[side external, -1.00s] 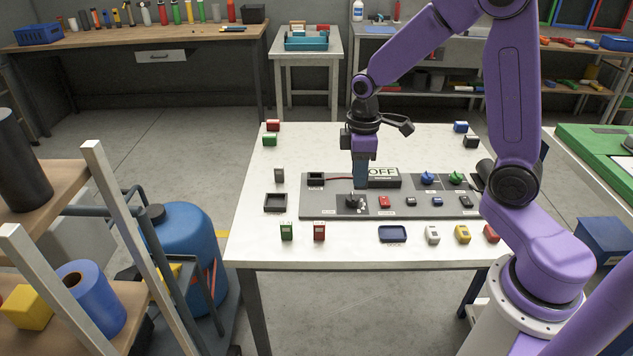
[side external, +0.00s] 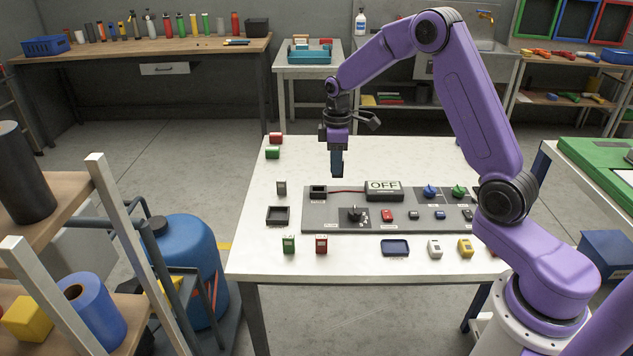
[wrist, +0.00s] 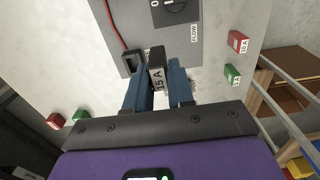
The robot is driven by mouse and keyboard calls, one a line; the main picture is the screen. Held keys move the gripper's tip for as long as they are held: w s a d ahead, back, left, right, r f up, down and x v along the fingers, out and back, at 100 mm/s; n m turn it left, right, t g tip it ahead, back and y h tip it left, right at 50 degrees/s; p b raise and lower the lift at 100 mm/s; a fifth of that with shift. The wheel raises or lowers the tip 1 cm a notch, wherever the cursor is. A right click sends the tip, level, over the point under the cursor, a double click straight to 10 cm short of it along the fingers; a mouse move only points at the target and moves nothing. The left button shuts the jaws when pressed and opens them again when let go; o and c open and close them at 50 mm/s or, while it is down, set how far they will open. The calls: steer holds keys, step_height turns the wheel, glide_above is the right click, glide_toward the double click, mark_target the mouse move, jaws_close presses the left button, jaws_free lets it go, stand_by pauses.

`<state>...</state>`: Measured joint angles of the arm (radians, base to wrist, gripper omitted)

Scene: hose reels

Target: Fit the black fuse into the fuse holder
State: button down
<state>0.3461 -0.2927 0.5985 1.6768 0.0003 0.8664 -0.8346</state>
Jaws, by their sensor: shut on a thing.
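My gripper (side external: 337,170) is above the table, a little right of the fuse holder (side external: 318,191) in the side view and higher than it. In the wrist view my gripper (wrist: 160,90) is shut on the black fuse (wrist: 157,58), whose white label reads 15 A. The fuse sticks out beyond the blue fingertips. The fuse holder (wrist: 131,63) is a dark open-topped socket just left of the fuse in the wrist view, apart from it. In the side view the fuse is hard to tell from the dark fingertips.
The grey panel (side external: 325,222) carries a black dial (side external: 355,214), an OFF display box (side external: 383,190) and a red wire to the holder. Red and green fuses (side external: 321,244) stand around the panel. An empty black tray (side external: 278,216) lies left of it. The air around my gripper is clear.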

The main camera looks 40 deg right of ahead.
steer(key=w+f, duration=0.4)
steer(key=w, duration=0.1)
steer(key=w+d+f, duration=0.1)
steer(key=w+f, duration=0.1)
steer(key=shift+w+f, duration=0.65)
steer(key=shift+f, duration=1.6)
steer(key=shift+f, duration=0.35)
